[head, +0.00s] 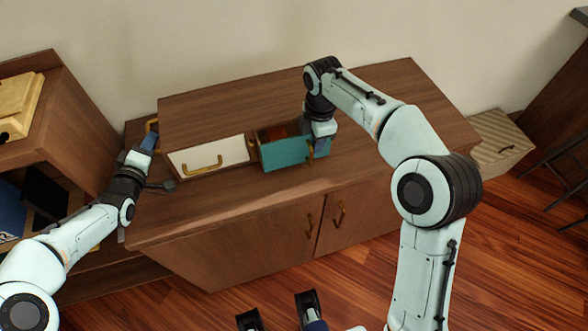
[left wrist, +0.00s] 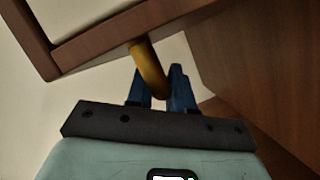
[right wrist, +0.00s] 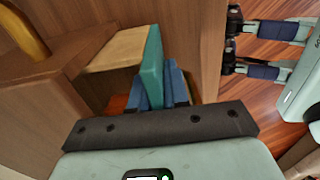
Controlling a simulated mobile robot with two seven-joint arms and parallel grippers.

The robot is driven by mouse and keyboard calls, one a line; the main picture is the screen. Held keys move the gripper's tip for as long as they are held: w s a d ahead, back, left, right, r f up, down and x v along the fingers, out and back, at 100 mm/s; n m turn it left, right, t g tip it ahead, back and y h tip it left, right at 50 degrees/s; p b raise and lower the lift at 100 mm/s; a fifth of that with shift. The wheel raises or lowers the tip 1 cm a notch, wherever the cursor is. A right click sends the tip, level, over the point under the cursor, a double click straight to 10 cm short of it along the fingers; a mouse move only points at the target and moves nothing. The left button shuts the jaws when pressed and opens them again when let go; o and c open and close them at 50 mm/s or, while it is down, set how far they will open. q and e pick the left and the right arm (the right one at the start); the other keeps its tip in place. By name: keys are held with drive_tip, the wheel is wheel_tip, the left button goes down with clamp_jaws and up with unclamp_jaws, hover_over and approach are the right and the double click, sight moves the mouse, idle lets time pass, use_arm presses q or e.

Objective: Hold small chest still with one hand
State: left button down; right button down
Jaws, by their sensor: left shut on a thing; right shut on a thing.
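The small wooden chest (head: 215,112) sits on a brown cabinet. It has a white drawer front (head: 225,154) with a brass handle and a teal drawer (head: 288,153), which is pulled open. A brass side handle (head: 152,125) is at the chest's left end. My left gripper (head: 149,142) is shut on that handle; in the left wrist view the handle (left wrist: 148,68) passes between the blue fingers. My right gripper (head: 320,147) is shut on the right end of the teal drawer front; this panel (right wrist: 152,68) shows between the fingers in the right wrist view.
A reddish thing (head: 277,131) lies inside the teal drawer. The cabinet (head: 230,240) has two doors with brass handles. A shelf (head: 75,115) with a yellowish box (head: 20,105) stands at left. A striped box (head: 498,145) is on the floor at right. The right cabinet top is bare.

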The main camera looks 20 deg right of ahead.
drive_tip(key=shift+w, duration=1.95)
drive_tip(key=c, duration=0.9)
unclamp_jaws()
drive_tip(key=shift+a+r, duration=0.1)
drive_tip(key=shift+c, duration=0.2)
drive_tip(key=shift+r, duration=0.1)
wheel_tip(320, 180, up, 7)
drive_tip(key=shift+s+r, duration=0.15)
drive_tip(key=shift+r, duration=0.05)
